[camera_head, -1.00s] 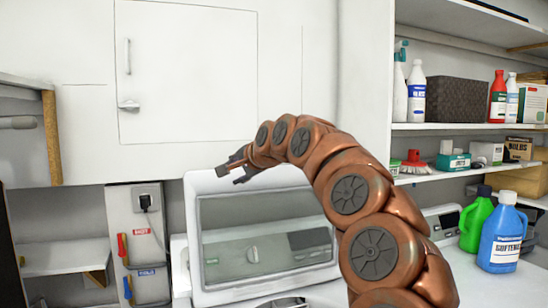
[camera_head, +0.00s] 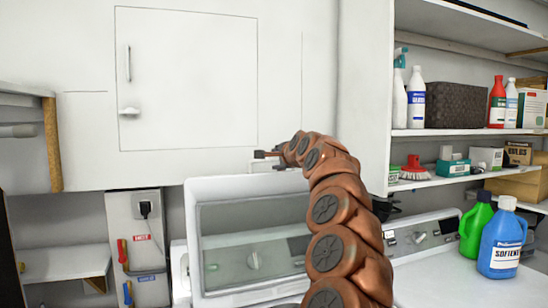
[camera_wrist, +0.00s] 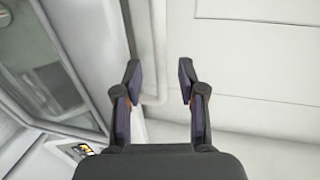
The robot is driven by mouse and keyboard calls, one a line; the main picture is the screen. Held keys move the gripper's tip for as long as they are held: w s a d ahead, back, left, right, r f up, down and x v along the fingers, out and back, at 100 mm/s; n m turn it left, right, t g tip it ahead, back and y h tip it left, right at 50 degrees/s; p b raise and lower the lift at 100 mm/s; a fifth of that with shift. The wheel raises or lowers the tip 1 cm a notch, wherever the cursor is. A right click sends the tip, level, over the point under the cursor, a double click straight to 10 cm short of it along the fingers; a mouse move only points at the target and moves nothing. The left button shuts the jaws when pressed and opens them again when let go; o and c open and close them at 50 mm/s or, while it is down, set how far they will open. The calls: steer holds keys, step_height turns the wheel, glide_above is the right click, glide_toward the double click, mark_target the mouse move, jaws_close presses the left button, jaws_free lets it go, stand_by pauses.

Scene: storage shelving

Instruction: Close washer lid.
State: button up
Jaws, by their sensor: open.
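The washer lid (camera_head: 230,192) stands raised, a white frame around a glass pane through which a control panel with a dial shows. The washer body below it is mostly cut off by the bottom edge. My gripper (camera_head: 267,155) is at the lid's top edge, near its right part, with my arm rising in front of the lid's right side. The lid's glass and frame (camera_wrist: 60,75) lie to the left of the fingers there. I cannot tell whether the gripper touches the lid.
A white wall cabinet (camera_head: 185,80) is above and behind the lid. A blue softener bottle (camera_head: 503,240) and a green bottle (camera_head: 474,228) stand on the machine top at right. Shelves (camera_head: 455,132) with bottles and boxes are at upper right. An outlet panel (camera_head: 137,247) is at left.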

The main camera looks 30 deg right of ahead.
mark_target(274, 160)
steer(key=shift+p+x, duration=1.1)
steer(key=shift+x, duration=0.9)
jaws_close()
